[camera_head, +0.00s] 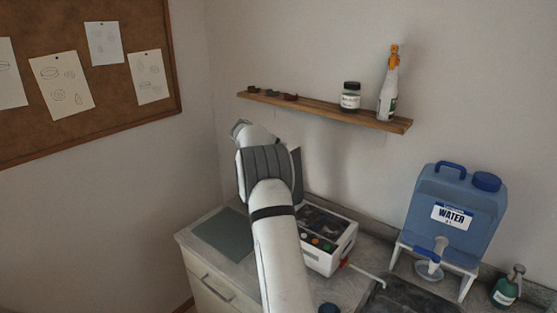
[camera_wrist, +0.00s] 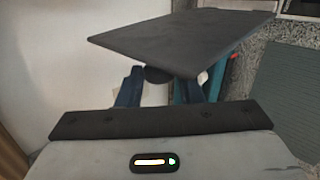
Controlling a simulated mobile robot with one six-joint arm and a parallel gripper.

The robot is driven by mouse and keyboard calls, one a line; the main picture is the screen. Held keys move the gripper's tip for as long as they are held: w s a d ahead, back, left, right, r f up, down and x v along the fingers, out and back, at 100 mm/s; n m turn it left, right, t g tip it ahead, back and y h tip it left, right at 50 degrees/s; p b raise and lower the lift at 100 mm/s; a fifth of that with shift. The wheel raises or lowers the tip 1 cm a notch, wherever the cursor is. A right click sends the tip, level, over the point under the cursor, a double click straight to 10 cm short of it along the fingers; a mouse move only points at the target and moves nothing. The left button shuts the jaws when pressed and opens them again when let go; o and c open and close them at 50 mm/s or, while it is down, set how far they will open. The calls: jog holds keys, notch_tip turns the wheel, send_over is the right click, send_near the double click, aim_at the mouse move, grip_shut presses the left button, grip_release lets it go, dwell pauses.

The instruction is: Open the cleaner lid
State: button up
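The cleaner (camera_head: 335,262) is a white box on the counter, partly hidden behind my arm in the head view. Its dark inside and coloured round parts show from above. A dark grey panel, apparently its lid (camera_head: 297,172), stands raised at its back left, partly behind my arm. In the wrist view the dark flat lid (camera_wrist: 185,38) spans the upper middle, tilted, with a round black piece below its near edge. My gripper (camera_wrist: 160,84) has its dark blue fingers apart, close to the lid. Whether they touch it is unclear. The gripper is hidden in the head view.
A wooden shelf (camera_head: 330,110) with a jar (camera_head: 350,98) and bottle (camera_head: 388,95) hangs above. A blue water container (camera_head: 455,215) on a white stand and a green bottle (camera_head: 507,288) are at right. A grey-green mat (camera_head: 224,235) lies left of the cleaner.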

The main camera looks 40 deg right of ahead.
jog(key=o, duration=0.3)
jog(key=shift+w, duration=0.1)
jog(key=shift+o, duration=0.2)
jog(key=b+v, duration=0.2)
jog(key=v, duration=0.5)
jog(key=shift+a+r+b, duration=0.25)
jog(key=shift+a+b, duration=0.05)
jog(key=shift+a, duration=0.05)
